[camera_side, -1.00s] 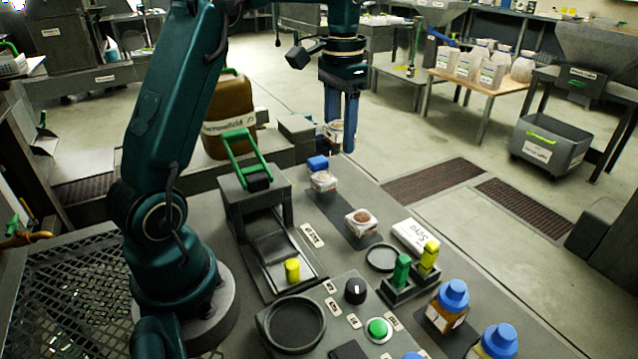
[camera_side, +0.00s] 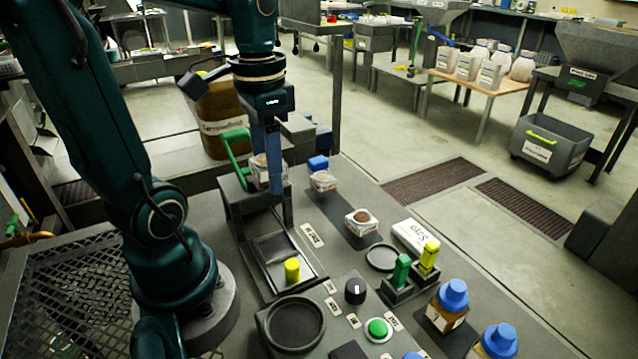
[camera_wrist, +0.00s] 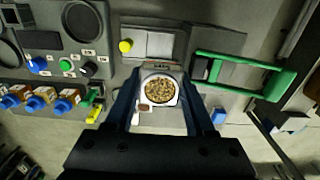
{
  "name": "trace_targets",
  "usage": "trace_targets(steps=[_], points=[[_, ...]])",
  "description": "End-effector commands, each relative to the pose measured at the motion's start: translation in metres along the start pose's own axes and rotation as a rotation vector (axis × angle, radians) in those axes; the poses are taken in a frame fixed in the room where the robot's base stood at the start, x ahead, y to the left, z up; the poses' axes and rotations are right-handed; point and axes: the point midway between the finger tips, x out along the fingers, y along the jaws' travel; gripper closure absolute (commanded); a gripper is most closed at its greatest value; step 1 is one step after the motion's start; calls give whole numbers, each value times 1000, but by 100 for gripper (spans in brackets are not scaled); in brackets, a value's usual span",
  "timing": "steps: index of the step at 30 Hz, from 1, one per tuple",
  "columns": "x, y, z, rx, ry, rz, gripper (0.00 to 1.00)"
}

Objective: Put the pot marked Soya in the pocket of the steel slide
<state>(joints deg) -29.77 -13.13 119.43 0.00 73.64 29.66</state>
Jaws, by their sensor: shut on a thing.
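My gripper (camera_side: 268,183) is shut on a small pale pot (camera_side: 259,168), held upright above the far end of the steel slide. In the wrist view the held pot (camera_wrist: 160,90) sits between the fingers and is filled with tan beans; its marking cannot be read. The steel slide (camera_side: 268,243) lies on the bench with a yellow knob (camera_side: 292,270) at its near end. In the wrist view the slide (camera_wrist: 158,45) lies just beyond the held pot. I cannot clearly make out the pocket.
A press frame with a green lever (camera_side: 235,150) stands at the slide's far end, close to my gripper. Two other pots (camera_side: 323,181) (camera_side: 361,222) stand on a dark strip to the right. A white Soya card (camera_side: 415,237) and a control panel (camera_side: 330,310) are nearer.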

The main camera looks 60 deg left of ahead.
Motion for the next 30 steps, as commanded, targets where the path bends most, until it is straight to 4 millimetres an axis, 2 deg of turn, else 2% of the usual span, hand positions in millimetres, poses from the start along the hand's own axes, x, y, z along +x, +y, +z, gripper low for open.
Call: trace_targets(steps=[1, 6, 12, 22, 30], points=[[3, 2, 5, 0, 0, 0, 100], [30, 2, 4, 1, -6, 4, 100], [53, 2, 3, 1, -4, 3, 100], [72, 1, 3, 1, -4, 2, 100], [96, 1, 3, 0, -5, 2, 100]])
